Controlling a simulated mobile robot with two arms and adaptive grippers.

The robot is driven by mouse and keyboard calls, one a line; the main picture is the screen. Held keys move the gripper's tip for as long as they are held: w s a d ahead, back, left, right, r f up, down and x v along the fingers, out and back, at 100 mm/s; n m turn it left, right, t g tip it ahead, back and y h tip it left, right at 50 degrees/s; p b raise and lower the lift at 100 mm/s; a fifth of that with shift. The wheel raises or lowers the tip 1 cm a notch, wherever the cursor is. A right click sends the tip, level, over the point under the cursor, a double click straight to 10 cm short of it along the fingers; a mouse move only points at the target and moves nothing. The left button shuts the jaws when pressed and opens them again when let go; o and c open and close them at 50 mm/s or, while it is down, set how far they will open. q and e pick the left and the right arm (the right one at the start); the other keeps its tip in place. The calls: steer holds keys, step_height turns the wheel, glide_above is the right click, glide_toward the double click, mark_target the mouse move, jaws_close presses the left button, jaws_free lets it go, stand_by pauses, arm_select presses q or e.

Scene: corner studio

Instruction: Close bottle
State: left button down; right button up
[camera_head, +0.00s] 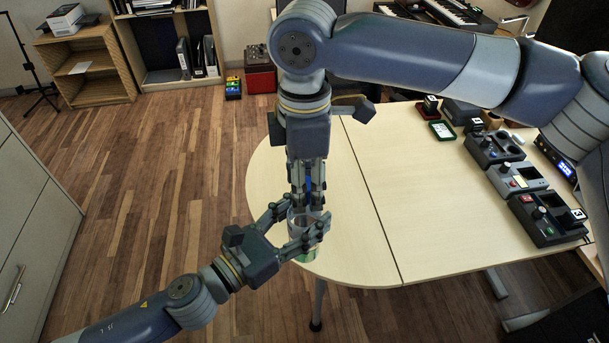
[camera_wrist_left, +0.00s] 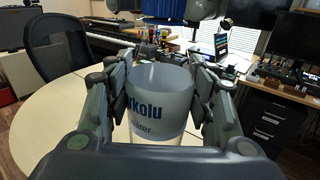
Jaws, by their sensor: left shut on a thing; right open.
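The bottle (camera_head: 307,257) stands upright at the rounded near-left edge of the table, its lower part greenish. My left gripper (camera_head: 305,232) is shut around its upper body. In the left wrist view the bottle (camera_wrist_left: 158,100) shows a pale band with dark blue lettering between the fingers. My right gripper (camera_head: 306,200) points down from above, open, directly over the bottle. A blue, ribbed cap-like piece (camera_wrist_left: 164,10) shows above the bottle between my right fingers. It also shows as blue in the head view (camera_head: 308,185).
The pale wooden table (camera_head: 430,215) is clear in its middle. Wooden floor lies left of the table.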

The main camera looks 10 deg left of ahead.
jaws_close()
steer(key=shift+o, duration=0.6)
jaws_free()
step_height(320, 180, up, 12)
steer(key=shift+w, duration=0.1)
stand_by(0.5)
